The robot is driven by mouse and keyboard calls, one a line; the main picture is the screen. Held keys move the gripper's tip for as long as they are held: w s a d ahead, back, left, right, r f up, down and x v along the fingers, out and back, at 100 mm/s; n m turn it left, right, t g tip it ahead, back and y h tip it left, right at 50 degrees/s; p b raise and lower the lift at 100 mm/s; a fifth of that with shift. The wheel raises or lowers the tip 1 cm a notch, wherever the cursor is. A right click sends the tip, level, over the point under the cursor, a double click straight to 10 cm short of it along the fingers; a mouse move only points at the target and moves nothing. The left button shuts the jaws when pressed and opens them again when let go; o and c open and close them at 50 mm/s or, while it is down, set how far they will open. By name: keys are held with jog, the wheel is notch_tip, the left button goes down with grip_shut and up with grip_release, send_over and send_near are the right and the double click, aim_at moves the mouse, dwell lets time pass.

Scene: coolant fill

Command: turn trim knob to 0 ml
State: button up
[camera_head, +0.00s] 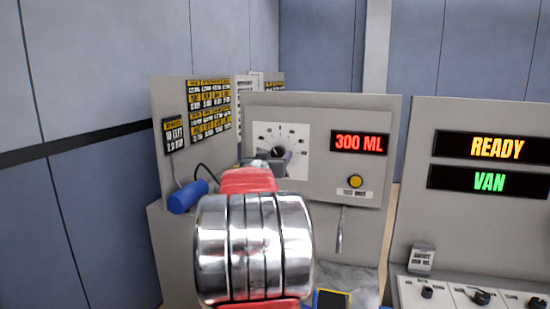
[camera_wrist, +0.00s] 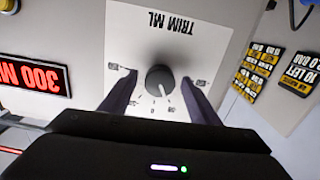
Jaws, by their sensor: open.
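The trim knob (camera_wrist: 160,79) is a dark round knob on a white dial plate marked TRIM ML (camera_wrist: 186,45), seen upside down in the wrist view. In the head view the knob (camera_head: 277,153) sits on the same plate (camera_head: 262,135), partly hidden by my arm. The red display (camera_head: 359,142) reads 300 ML; it also shows in the wrist view (camera_wrist: 35,75). My gripper (camera_wrist: 160,88) is open, with one dark finger on each side of the knob. Gaps show between the fingers and the knob. I cannot tell how deep the fingertips reach.
A yellow button (camera_head: 355,181) and a metal lever (camera_head: 340,230) are right of the dial. A blue cylinder (camera_head: 187,196) is at the left. A second panel at the right shows READY (camera_head: 497,148) and VAN (camera_head: 489,182), with several knobs below. Yellow-black labels (camera_head: 208,110) cover the side wall.

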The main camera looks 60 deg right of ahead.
jog(key=shift+c, duration=0.5)
jog(key=c, duration=0.9)
jog(key=shift+a, duration=0.15)
jog(key=shift+c, duration=0.3)
jog(key=shift+m, duration=0.3)
jog(key=shift+r+m, duration=0.1)
jog(key=shift+m, duration=2.5)
jog(key=o, duration=1.1)
jog(key=shift+c, duration=0.2)
